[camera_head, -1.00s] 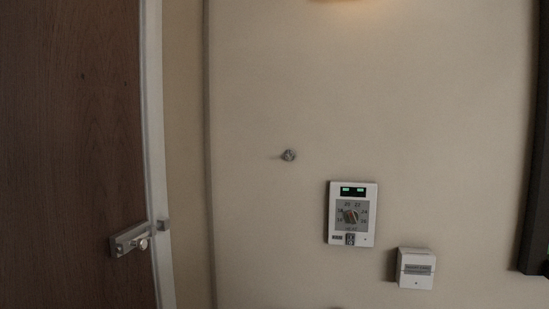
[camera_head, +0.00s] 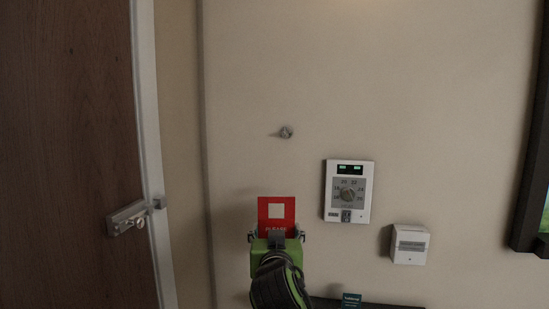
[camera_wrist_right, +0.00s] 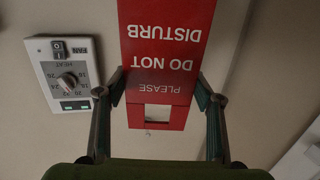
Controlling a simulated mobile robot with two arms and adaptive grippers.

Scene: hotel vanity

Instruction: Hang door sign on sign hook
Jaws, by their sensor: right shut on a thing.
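The red door sign (camera_head: 277,205) with a square cutout near its top is held upright in front of the wall, below the hook. My right gripper (camera_head: 276,238) is shut on the sign. In the right wrist view, the sign (camera_wrist_right: 168,60) appears upside down with "PLEASE DO NOT DISTURB" on it, between the two fingers (camera_wrist_right: 160,98). The small grey sign hook (camera_head: 286,132) sticks out of the wall above the sign, apart from it. In the wrist view a small spot shows through the cutout, too small to identify. My left gripper is not in view.
A thermostat panel (camera_head: 349,191) is on the wall right of the hook and also shows in the wrist view (camera_wrist_right: 69,74). A white card switch box (camera_head: 409,244) is lower right. A wooden door (camera_head: 70,150) with a latch (camera_head: 128,218) is at left. The wall around the hook is clear.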

